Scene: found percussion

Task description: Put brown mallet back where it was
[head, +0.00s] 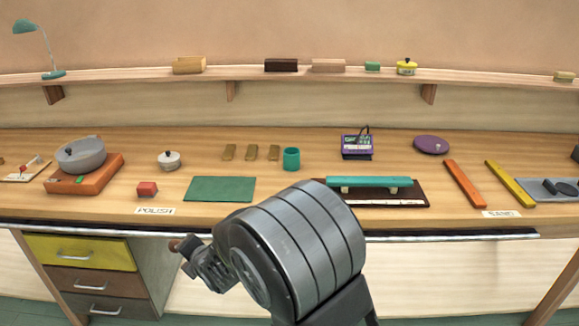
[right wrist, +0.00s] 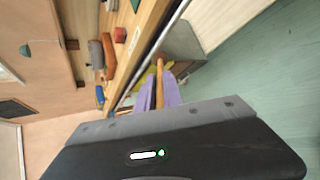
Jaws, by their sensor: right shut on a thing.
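The brown mallet shows in the right wrist view as an orange-brown handle (right wrist: 159,92) with a darker, round head at its far end. My right gripper (right wrist: 160,96) is shut on the handle, its two purple fingers on either side. Only the small brown head (head: 174,245) of the mallet shows there, pointing left. My left gripper is not in view.
Orange (head: 465,184) and yellow (head: 510,184) bars lie right. Drawers (head: 85,252) stand below.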

